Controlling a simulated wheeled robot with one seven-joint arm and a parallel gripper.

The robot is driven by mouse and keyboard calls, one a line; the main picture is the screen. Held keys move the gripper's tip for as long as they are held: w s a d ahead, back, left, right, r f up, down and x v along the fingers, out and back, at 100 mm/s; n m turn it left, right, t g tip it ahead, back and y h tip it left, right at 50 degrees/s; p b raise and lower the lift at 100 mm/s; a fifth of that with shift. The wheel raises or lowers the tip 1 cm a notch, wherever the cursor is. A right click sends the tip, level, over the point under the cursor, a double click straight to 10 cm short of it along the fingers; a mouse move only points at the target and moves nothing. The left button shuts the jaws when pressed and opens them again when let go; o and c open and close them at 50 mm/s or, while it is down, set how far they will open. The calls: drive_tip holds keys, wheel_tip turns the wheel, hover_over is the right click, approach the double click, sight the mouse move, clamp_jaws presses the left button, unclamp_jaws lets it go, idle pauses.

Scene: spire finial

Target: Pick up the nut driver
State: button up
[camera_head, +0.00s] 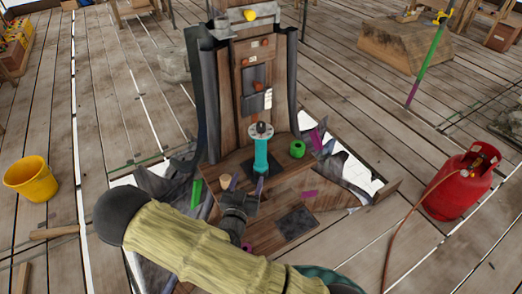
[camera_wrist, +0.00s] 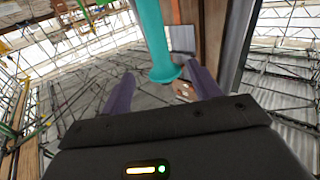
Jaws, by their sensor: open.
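A teal upright post (camera_head: 261,155) with a pale bolted flange and dark top stands on the wooden platform (camera_head: 235,165). In the wrist view the teal post (camera_wrist: 155,40) ends in a flared collar, seen between and beyond my fingers. I cannot tell surely which thing is the nut driver. A small green upright piece (camera_head: 196,193) stands left of my gripper, and a green ring (camera_head: 297,149) lies right of the post. My gripper (camera_head: 246,184) is open and empty, just in front of the post; its purple fingers (camera_wrist: 160,74) are spread apart in the wrist view.
A tall wooden panel with dark sides (camera_head: 230,100) rises behind the post. Dark torn sheeting surrounds the platform. A yellow bucket (camera_head: 32,178) stands left, a red gas cylinder (camera_head: 462,182) with a hose right.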

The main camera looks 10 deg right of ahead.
sight(259, 150)
drive_tip(key=p+x, duration=0.3)
drive_tip(key=x, duration=0.7)
drive_tip(key=shift+w+d, duration=0.2)
drive_tip(key=shift+w, duration=0.05)
drive_tip(key=shift+r, duration=0.1)
drive_tip(key=shift+w+d+r+p, duration=0.1)
drive_tip(key=shift+w+d+p, duration=0.15)
drive_tip(key=shift+p, duration=0.1)
drive_tip(key=x, duration=0.1)
drive_tip(key=p+x, duration=0.2)
drive_tip(key=shift+w+d+r, duration=0.15)
drive_tip(key=shift+d+r, duration=0.1)
drive_tip(key=shift+w+d+f, duration=0.15)
drive_tip(key=shift+w+d, duration=0.05)
drive_tip(key=shift+w, duration=0.3)
drive_tip(key=shift+c, duration=0.2)
